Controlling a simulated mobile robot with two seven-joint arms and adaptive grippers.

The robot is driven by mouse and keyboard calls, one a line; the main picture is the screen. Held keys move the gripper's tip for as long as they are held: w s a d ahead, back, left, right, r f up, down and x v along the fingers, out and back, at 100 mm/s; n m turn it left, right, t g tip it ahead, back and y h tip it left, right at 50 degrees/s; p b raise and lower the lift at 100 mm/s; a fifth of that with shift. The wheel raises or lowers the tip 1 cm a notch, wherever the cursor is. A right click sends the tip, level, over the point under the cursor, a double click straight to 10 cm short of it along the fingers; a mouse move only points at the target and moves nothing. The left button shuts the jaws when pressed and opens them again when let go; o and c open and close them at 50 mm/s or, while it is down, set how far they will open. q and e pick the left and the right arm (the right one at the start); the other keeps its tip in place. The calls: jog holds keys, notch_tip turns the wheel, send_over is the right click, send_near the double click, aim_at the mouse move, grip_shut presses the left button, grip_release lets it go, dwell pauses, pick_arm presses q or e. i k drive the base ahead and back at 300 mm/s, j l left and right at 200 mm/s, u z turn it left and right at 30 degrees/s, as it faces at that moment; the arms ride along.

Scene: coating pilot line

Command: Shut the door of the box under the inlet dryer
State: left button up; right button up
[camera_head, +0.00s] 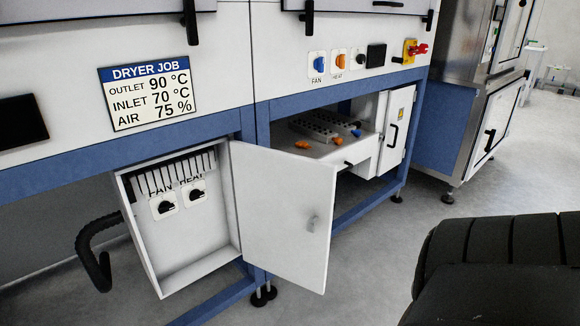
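The white box (198,262) hangs under the dryer's blue frame, left of centre. Inside it show a row of grey modules (177,172) and two black knobs, labelled FAN and HEAT. Its door (268,215) stands wide open, hinged on the box's right edge and swung out toward me. Neither of my grippers is in view.
A sign (150,92) reads DRYER JOB. Behind the door, a white control unit (336,150) with orange and blue plugs sits under the frame. A black hose (88,250) curves beside the box. A black ribbed shape close to the camera covers the lower right. Floor before the door is clear.

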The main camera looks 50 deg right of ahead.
aim_at(277, 192)
jog(key=z, duration=1.5)
jog(key=i+l+u, duration=0.1)
jog(key=l+u, duration=1.05)
jog(key=l, duration=1.1)
jog(key=k+l, duration=0.15)
jog(key=l, duration=0.6)
jog(key=k+u, duration=0.05)
